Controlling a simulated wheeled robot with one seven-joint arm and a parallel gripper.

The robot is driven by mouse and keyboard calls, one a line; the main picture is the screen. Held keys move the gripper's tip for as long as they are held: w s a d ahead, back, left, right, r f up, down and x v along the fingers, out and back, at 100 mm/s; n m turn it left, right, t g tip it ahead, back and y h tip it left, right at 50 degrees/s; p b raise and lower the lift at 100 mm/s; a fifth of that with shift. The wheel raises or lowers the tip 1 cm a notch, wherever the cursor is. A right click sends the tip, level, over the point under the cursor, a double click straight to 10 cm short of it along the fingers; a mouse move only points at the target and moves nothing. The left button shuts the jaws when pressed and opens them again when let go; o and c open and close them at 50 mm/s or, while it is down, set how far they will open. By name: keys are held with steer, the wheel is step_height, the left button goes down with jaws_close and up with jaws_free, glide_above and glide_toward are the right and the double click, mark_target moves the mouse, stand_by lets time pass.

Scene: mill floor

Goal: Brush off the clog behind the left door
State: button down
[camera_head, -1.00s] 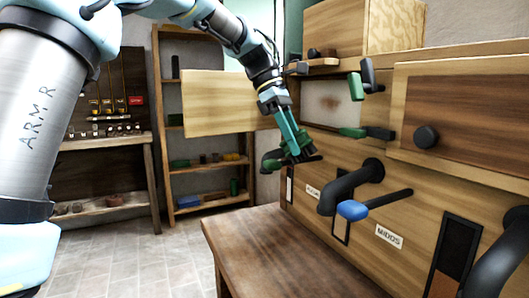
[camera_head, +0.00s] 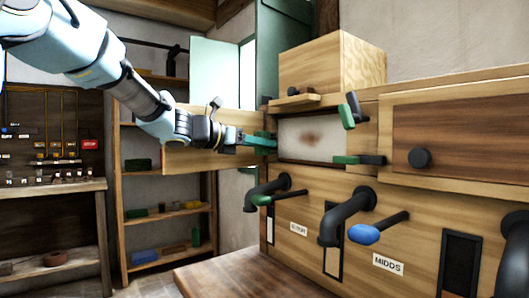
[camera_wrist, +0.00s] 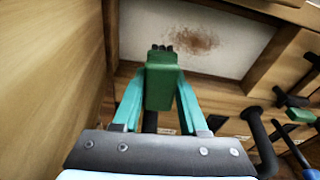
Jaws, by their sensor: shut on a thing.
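The clog is a brown smudge (camera_head: 311,138) on a pale panel (camera_head: 340,148) in the opening behind the left door. The left door (camera_head: 190,152) stands open, swung out to the left. My gripper (camera_head: 245,141) is at the left edge of the opening and points into it. It is shut on a green brush (camera_wrist: 163,88) whose dark bristles face the panel. In the head view the brush (camera_head: 263,142) is left of the clog; contact cannot be told.
A green-tipped handle (camera_head: 360,160) lies below the opening's right side, and another (camera_head: 347,115) is above it. Dark pipes (camera_head: 345,215) jut out below, one beside a blue-tipped handle (camera_head: 364,234). A closed right door (camera_head: 470,125) is at right. A wooden bench (camera_head: 235,275) stands below.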

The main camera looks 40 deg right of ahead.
steer(key=shift+d+r, duration=0.15)
steer(key=shift+d, duration=0.5)
steer(key=shift+d+p, duration=0.8)
steer(key=shift+d, duration=1.55)
steer(key=shift+s+d+p, duration=0.15)
steer(key=shift+d+p, duration=0.2)
steer(key=shift+d, duration=0.8)
